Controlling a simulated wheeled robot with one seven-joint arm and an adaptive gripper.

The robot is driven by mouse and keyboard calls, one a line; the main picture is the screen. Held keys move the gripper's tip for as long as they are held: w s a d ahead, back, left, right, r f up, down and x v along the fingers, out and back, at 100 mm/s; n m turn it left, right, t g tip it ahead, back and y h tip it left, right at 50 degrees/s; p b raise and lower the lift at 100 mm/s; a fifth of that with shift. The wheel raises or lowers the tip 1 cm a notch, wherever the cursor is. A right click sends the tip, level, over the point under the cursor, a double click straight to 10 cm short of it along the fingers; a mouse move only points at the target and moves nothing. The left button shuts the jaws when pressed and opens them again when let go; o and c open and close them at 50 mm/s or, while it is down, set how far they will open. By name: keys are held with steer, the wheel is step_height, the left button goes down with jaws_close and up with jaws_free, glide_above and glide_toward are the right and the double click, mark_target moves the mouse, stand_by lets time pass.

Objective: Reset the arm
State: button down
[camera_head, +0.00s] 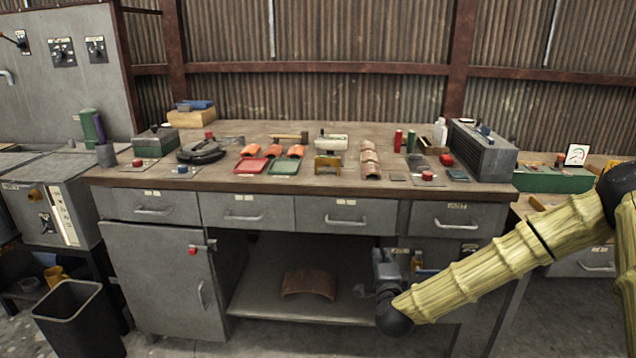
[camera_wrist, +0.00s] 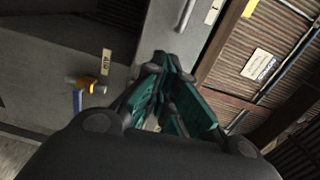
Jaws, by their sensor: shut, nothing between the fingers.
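My arm (camera_head: 500,262), clad in yellow ribbed covers, reaches in from the right in the head view. It hangs in front of the right part of the workbench. My gripper (camera_head: 388,262) is at its end, in front of the bench's lower right side and below the bench top, small and partly hidden by the wrist. In the wrist view the dark green fingers of my gripper (camera_wrist: 168,68) come together at their tips. Nothing shows between them.
The workbench top (camera_head: 330,188) carries red and green trays, curved tiles, bottles and a grey machine (camera_head: 483,150). A brown curved tile (camera_head: 308,284) lies on the lower shelf. A cabinet door (camera_head: 160,285) and a black bin (camera_head: 75,318) stand left. The floor before the bench looks clear.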

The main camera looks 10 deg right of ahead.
steer(key=s+a+f+n+g+y, duration=0.3)
steer(key=s+a+f+n, duration=0.25)
steer(key=f, duration=0.55)
steer(key=s+a+f+n+g+y, duration=0.3)
steer(key=s+f+n+g, duration=0.5)
steer(key=s+f, duration=1.2)
steer(key=s+d+f+n+g+h, duration=0.2)
steer(key=s+d+n+g, duration=0.1)
steer(key=s, duration=1)
steer(key=s+d+f+n+g+h, duration=0.1)
steer(key=s+d+n+g, duration=0.25)
steer(key=s, duration=0.85)
step_height(320, 180, up, 13)
steer(key=m+p, duration=0.1)
steer(key=p, duration=1.3)
steer(key=shift+a+r, duration=0.2)
steer(key=shift+a, duration=0.15)
steer(key=shift+w, duration=0.1)
